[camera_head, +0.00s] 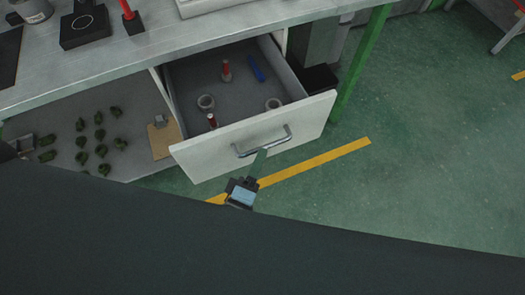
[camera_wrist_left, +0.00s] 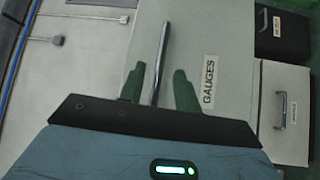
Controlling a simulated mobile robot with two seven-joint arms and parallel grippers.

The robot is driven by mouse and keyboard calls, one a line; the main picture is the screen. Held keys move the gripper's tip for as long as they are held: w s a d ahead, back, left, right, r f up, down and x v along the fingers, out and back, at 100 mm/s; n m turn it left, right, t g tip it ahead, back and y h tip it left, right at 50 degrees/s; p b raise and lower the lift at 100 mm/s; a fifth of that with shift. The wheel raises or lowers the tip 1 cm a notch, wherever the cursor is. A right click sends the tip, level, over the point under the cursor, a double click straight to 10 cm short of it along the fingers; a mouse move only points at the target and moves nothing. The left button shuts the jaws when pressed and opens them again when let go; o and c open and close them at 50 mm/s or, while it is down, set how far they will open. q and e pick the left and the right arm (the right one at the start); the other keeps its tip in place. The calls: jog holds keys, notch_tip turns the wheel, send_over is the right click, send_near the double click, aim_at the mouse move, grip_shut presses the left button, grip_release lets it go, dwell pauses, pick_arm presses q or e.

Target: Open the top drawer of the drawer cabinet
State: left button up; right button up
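The top drawer (camera_head: 225,152) of the drawer cabinet stands pulled well out, with its white front towards me and its inside visible. It holds ring-shaped pieces, red-topped pieces and a blue piece. Its metal handle (camera_head: 266,145) is on the front. My left gripper (camera_head: 261,158) is at the handle, partly hidden by my own dark body. In the left wrist view the handle bar (camera_wrist_left: 160,55) runs between the two green fingers (camera_wrist_left: 159,88), with a gap on each side. The drawer front there bears a "GAUGES" label (camera_wrist_left: 209,79). My right gripper is not in view.
The worktop (camera_head: 170,45) with tools on it lies above the drawer. A shelf (camera_head: 60,120) with several small green pieces is at the left. A green table leg (camera_head: 362,60) stands right of the drawer.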

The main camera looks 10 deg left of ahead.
pick_arm(q)
jog(key=shift+v, duration=2.7)
